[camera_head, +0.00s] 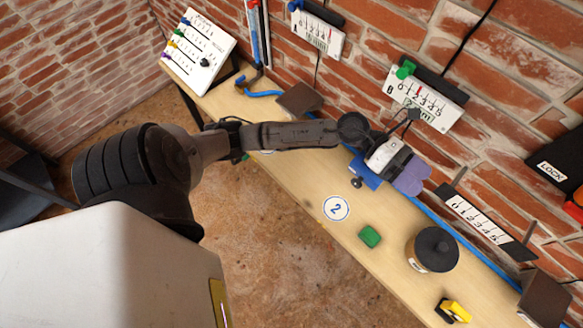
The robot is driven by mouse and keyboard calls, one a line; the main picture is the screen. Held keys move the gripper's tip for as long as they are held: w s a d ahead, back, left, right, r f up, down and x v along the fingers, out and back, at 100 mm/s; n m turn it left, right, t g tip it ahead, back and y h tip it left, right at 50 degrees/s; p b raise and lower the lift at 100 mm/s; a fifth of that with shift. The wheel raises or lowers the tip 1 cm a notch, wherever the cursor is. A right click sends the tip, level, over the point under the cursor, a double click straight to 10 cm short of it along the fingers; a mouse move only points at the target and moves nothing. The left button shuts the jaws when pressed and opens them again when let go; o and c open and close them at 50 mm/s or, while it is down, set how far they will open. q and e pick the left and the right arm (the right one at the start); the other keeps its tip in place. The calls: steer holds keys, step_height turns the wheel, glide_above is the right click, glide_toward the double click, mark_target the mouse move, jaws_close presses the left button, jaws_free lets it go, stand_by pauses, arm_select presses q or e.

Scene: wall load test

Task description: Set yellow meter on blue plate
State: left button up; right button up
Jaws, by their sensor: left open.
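A small yellow and black object, which looks like the yellow meter (453,310), sits on the bench near the bottom right. A blue plate (366,172) lies on the bench right of centre, partly hidden by my left arm's end. My left gripper (390,156) is open above the blue plate, well away from the yellow meter. A purple piece (411,179) shows just beside the gripper; I cannot tell whether they touch. My right gripper is not in view.
A dark round pot (433,249), a green block (369,236) and a white disc marked 2 (336,208) are on the bench. Scale B (425,97) hangs on the brick wall behind. A blue hose (462,240) runs along the bench's back.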

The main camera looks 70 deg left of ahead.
arm_select(q)
steer(key=s+a+f+n+t+y, duration=0.35)
steer(key=f+n+y, duration=0.4)
steer(key=n, duration=1.05)
steer(key=s+a+f+n+t+y, duration=0.2)
steer(key=s+a+f+n+y, duration=0.25)
steer(key=n+y, duration=0.95)
steer(key=s+d+f+n+g+h, duration=0.2)
steer(key=s+f+n+g+h, duration=0.1)
steer(key=s, duration=0.6)
steer(key=s+d+f+n+g+h, duration=0.3)
steer(key=s+f+n+g, duration=0.2)
steer(key=s+g, duration=0.2)
steer(key=shift+s+f, duration=0.3)
steer(key=shift+s, duration=0.85)
